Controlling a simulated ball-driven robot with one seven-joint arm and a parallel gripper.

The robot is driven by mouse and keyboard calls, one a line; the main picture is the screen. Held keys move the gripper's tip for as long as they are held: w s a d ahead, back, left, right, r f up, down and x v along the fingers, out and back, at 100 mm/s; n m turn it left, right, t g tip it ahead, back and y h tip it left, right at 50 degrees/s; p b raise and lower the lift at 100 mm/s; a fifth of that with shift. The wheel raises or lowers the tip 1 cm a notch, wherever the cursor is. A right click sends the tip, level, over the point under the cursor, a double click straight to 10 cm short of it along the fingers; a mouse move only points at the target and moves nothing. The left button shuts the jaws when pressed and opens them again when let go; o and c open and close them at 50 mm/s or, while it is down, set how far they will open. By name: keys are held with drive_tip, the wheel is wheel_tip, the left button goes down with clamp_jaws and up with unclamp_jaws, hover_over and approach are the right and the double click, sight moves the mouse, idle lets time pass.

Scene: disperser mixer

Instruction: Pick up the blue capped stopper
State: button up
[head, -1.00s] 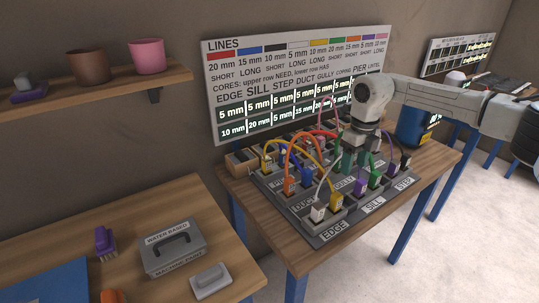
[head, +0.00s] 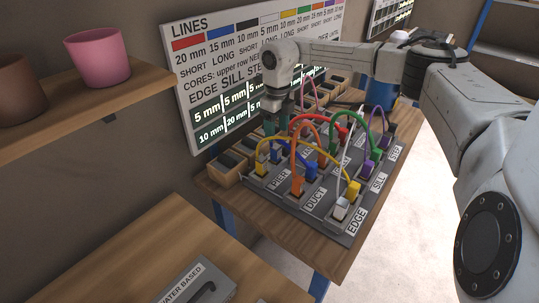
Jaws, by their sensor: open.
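I cannot tell for sure which is the blue capped stopper. My gripper (head: 276,126) is open and points down above the panel's back left part, close to the rear blue piece. Its fingertips are small and partly lost among the cords, and I see nothing held between them.
Yellow, orange, red, green, purple and white cords arch over the panel. Small wooden boxes (head: 226,170) line its back edge below the LINES board (head: 205,75). A blue container (head: 381,93) stands at the back right. A shelf with a pink pot (head: 97,57) is at left.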

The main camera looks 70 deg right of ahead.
sight(276, 146)
wheel_tip(276, 146, down, 9)
drive_tip(key=shift+w+f+p, duration=0.1)
drive_tip(key=shift+f+p, duration=0.1)
drive_tip(key=shift+p, duration=0.7)
drive_tip(key=c, duration=1.1)
